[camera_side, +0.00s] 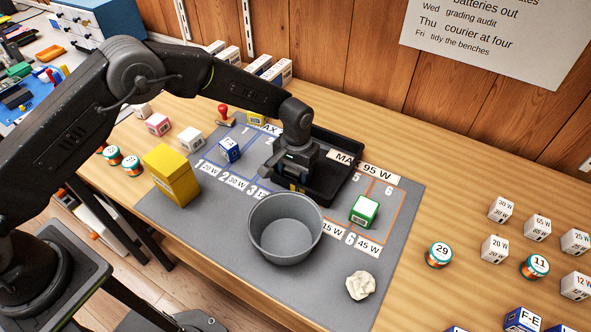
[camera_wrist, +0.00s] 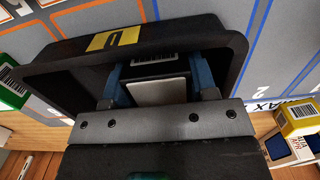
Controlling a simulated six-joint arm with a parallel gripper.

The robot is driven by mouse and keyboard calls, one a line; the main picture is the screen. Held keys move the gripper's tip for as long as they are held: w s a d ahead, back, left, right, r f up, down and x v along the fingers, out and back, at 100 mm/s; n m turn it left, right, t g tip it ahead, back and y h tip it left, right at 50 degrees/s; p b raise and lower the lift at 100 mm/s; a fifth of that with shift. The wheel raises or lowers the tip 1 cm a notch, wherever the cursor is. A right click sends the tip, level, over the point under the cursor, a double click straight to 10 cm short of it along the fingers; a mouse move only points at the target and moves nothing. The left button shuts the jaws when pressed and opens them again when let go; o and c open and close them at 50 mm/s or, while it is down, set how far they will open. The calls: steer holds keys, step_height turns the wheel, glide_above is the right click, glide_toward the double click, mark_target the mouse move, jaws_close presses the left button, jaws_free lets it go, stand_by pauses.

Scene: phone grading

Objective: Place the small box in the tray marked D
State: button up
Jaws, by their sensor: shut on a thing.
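The black tray (camera_wrist: 60,65) has a yellow label (camera_wrist: 114,39) on its rim. The label's letter appears upside down in the wrist view and looks like a D. In the side view the tray (camera_side: 352,182) stands at the back of the grey mat, partly hidden behind my gripper (camera_side: 297,183). My gripper (camera_wrist: 158,85) reaches down inside the tray walls. Its blue fingers are shut on a small box (camera_wrist: 157,92) with a pale grey face and a barcode. Whether the box touches the tray floor cannot be told.
A grey bucket (camera_side: 286,228) stands close in front of the tray. A green and white box (camera_side: 364,210) sits right of it, a yellow box (camera_side: 171,175) at the left. A blue box (camera_side: 229,150) sits on the mat (camera_side: 300,290). Crumpled paper (camera_side: 360,285) lies near the mat's front right.

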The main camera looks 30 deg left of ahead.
steer(key=o, duration=0.6)
steer(key=shift+o, duration=0.2)
step_height(320, 180, up, 12)
steer(key=shift+w, duration=0.25)
steer(key=shift+r, duration=0.2)
